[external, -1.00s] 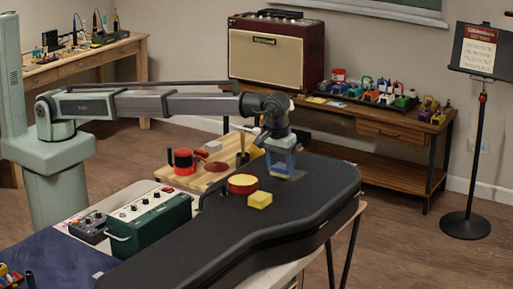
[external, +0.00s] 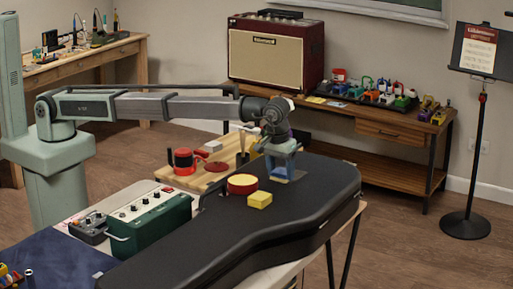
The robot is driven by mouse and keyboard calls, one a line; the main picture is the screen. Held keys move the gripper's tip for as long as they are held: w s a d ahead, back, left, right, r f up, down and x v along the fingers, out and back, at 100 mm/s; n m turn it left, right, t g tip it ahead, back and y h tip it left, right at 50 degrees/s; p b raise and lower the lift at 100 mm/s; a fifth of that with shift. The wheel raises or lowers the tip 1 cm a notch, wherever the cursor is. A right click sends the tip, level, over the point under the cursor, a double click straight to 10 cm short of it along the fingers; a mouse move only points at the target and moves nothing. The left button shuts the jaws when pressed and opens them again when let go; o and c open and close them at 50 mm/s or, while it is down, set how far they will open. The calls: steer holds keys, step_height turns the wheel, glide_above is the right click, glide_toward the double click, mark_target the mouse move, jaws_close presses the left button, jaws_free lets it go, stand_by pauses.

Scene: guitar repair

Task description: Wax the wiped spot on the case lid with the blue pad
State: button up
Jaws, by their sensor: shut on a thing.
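The black guitar case (external: 290,226) lies closed on a table, its lid facing up. My gripper (external: 281,168) points down at the far part of the lid and is shut on the blue pad (external: 279,178). The pad is low over the lid at a greyish patch; I cannot tell for sure whether it touches. The gripper and pad hide most of that patch. A round red and yellow tin (external: 242,184) and a yellow sponge-like block (external: 260,200) sit on the lid to the left of the pad.
A wooden board (external: 203,176) with a red mug-like container (external: 185,161) is left of the case. A green control box (external: 150,219) stands nearer. A music stand (external: 467,222) and a shelf with an amplifier (external: 275,55) are behind. The near lid is clear.

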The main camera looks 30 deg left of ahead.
steer(key=shift+w, duration=0.15)
steer(key=shift+w, duration=2.9)
steer(key=shift+s, duration=0.25)
steer(key=shift+s, duration=2.8)
steer(key=shift+w, duration=0.2)
steer(key=shift+w+f, duration=0.1)
steer(key=shift+w, duration=2.75)
steer(key=shift+s, duration=0.1)
